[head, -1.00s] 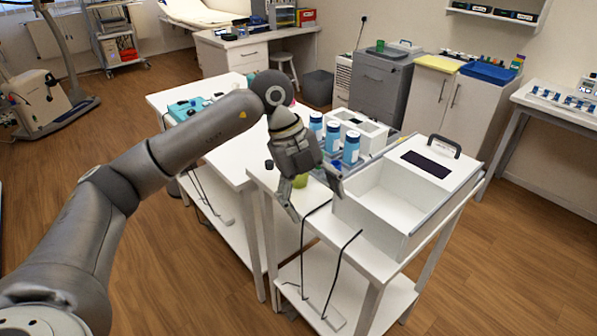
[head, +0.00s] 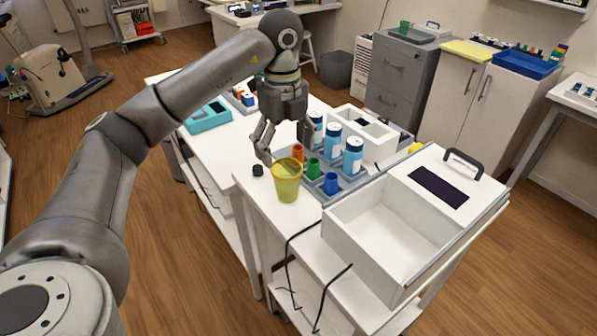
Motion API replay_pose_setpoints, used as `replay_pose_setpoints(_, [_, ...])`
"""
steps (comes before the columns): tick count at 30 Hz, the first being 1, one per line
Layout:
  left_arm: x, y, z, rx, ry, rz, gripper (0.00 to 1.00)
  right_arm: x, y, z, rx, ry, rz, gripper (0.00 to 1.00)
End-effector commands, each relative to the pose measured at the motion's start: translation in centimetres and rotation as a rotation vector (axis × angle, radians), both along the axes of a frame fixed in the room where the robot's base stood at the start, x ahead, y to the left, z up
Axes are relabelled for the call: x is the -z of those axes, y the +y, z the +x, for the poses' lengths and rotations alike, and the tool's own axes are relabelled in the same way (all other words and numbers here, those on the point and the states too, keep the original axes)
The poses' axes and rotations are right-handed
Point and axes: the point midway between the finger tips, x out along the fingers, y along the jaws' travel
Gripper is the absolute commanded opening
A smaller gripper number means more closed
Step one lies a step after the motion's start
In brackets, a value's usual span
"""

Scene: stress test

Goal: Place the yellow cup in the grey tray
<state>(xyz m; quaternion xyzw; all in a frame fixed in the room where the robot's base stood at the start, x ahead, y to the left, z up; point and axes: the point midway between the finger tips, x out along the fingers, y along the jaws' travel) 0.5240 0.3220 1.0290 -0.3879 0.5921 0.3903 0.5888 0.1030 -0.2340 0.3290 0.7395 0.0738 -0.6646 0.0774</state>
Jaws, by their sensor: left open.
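The yellow cup (head: 287,183) is translucent and stands upright on the white table near its front left edge, outside the tray. The grey tray (head: 352,184) is just right of and behind it on the same table. It holds small orange (head: 298,152), green (head: 313,168) and blue (head: 331,183) cups, with blue-and-white bottles (head: 352,155) at its back. My left gripper (head: 286,147) is open and empty, pointing down, its fingers above and behind the yellow cup. I cannot tell whether a fingertip touches the rim. My right gripper is out of view.
A white open box (head: 385,235) with a black-handled lid part fills the table's right side. A white rack (head: 365,130) stands behind the bottles. Black cables (head: 290,255) hang over the front edge.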

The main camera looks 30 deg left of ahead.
Motion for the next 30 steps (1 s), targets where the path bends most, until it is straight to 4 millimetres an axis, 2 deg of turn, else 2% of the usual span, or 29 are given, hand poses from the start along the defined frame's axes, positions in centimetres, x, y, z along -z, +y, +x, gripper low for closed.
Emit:
replay_pose_setpoints(4, [2.3, 0.0, -0.1, 0.000, 0.005, 0.001, 0.79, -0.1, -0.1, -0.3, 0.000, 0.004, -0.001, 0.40])
replay_pose_setpoints(7, [3.8, 0.0, -0.1, 0.000, 0.004, 0.001, 0.79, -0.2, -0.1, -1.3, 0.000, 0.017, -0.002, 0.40])
replay_pose_setpoints(13, [5.5, 0.0, 0.0, 0.000, 0.003, 0.001, 0.79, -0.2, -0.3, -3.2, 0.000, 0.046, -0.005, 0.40])
replay_pose_setpoints(24, [10.1, -0.2, 0.7, 0.001, 0.003, 0.000, 0.79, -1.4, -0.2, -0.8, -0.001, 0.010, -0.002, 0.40])
replay_pose_setpoints(30, [10.6, -0.2, 0.7, 0.001, 0.000, 0.000, 0.79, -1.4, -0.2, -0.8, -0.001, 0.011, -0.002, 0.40])
